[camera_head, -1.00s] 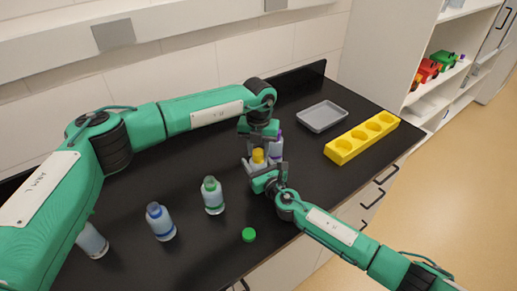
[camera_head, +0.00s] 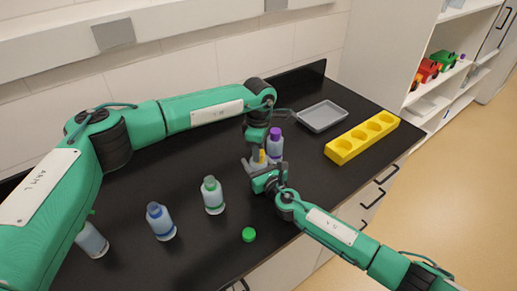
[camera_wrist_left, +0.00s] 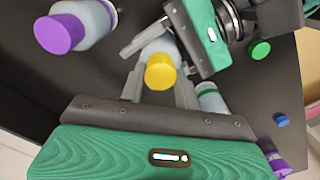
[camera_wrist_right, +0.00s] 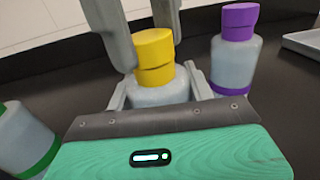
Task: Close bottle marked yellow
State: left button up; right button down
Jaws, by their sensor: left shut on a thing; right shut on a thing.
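The bottle marked yellow (camera_wrist_right: 158,92) stands upright on the black counter, with a yellow cap (camera_wrist_right: 154,50) at its top. A line shows between the cap's upper and lower yellow parts. My right gripper (camera_wrist_right: 158,88) is shut on the bottle's body from the front right. My left gripper (camera_wrist_left: 160,82) comes down from above and is shut on the yellow cap. In the head view the bottle (camera_head: 262,157) is mostly hidden by both grippers.
A purple-capped bottle (camera_head: 275,142) stands close behind. A green-marked bottle (camera_head: 213,196), a blue-marked bottle (camera_head: 160,222) and a loose green cap (camera_head: 249,235) are nearer the front. A grey tray (camera_head: 321,116) and a yellow rack (camera_head: 361,138) sit to the right.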

pick_arm(q)
jog(key=m, duration=0.8)
jog(key=o, duration=1.2)
jog(key=shift+c, duration=0.2)
jog(key=shift+r, duration=0.1)
notch_tip(320, 180, up, 12)
pick_arm(e)
jog(key=shift+c, duration=2.4)
grip_release()
